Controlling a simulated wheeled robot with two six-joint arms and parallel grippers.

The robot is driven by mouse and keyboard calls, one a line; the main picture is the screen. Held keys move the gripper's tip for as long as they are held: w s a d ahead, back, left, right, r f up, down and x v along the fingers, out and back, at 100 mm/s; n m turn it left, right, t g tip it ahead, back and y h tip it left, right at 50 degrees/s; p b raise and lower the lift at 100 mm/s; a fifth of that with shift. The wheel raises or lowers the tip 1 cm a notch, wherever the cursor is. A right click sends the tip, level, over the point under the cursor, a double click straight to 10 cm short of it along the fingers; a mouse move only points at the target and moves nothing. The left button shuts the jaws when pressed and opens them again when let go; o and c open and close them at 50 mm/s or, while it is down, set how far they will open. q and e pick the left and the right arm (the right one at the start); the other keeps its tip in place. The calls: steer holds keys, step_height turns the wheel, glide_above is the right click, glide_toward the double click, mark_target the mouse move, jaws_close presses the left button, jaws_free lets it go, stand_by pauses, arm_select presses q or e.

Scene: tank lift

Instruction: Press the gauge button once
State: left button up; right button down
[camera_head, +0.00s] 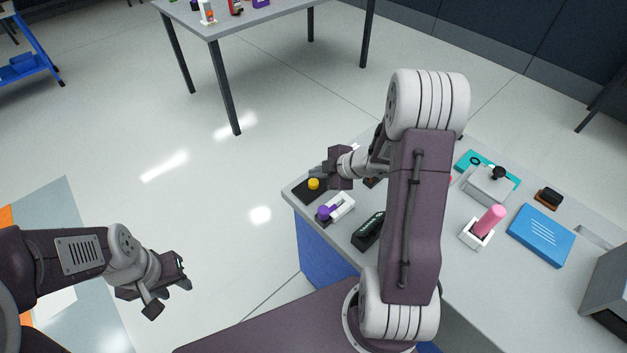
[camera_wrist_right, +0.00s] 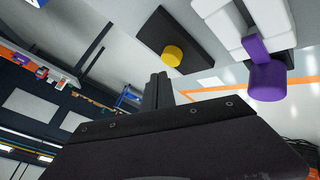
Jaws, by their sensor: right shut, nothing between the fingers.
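A yellow round button (camera_head: 313,184) sits on a flat black base (camera_head: 306,194) at the near left corner of the grey table. The button also shows in the right wrist view (camera_wrist_right: 172,55), just beyond the fingertips. My right gripper (camera_head: 318,171) is shut and empty, close by the button; I see no clear contact. Its closed fingers show in the right wrist view (camera_wrist_right: 158,86). A black box with a small display (camera_head: 368,232) lies nearer to me; I cannot read it. My left gripper (camera_head: 171,292) is open and empty, over the floor.
A white fixture with a purple knob (camera_head: 324,213) stands beside the black base. A pink cylinder in a white holder (camera_head: 488,222), a blue booklet (camera_head: 541,236) and a lidded grey box (camera_head: 490,186) stand further right. My right arm covers the table's middle.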

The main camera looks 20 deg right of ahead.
mark_target(316, 183)
steer(key=shift+r+p, duration=2.1)
steer(key=shift+r, duration=0.25)
steer(key=shift+f, duration=0.1)
